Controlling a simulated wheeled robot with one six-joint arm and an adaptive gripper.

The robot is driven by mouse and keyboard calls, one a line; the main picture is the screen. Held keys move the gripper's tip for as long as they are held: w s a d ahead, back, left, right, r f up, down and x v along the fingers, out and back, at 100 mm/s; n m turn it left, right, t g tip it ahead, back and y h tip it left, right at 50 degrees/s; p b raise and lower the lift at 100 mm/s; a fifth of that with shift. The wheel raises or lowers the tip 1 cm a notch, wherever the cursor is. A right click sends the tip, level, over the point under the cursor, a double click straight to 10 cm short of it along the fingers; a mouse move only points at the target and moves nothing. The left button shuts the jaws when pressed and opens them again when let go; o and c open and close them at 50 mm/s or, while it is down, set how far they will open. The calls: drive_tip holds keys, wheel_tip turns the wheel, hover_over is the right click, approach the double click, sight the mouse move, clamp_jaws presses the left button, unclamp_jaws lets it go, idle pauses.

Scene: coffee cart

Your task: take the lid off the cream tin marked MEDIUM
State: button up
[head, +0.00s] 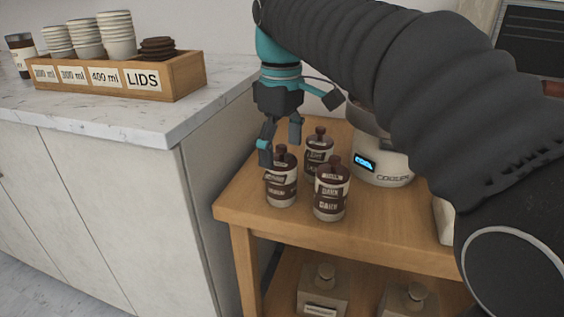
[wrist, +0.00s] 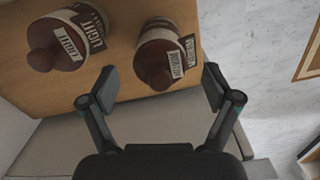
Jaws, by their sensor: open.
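The cream tin marked MEDIUM (head: 281,190) stands upright at the near left of the wooden cart's group of tins, cream with brown bands. Its brown lid with a round knob (head: 281,152) is on. In the wrist view the MEDIUM tin (wrist: 160,33) and its lid (wrist: 155,62) lie just beyond and between my fingertips. My gripper (head: 281,143) is open and empty, with its fingers just above the lid, seemingly not touching it. The LIGHT tin (head: 319,152) is behind to the right and the DARK tin (head: 331,192) to the right, both lidded.
A counter (head: 100,118) at left holds a wooden box (head: 187,75) of cups and lids. Lidded canisters (head: 323,285) sit on the lower shelf.

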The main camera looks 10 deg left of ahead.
drive_tip(key=shift+f, duration=0.2)
drive_tip(key=c, duration=1.1)
drive_tip(key=shift+c, duration=0.2)
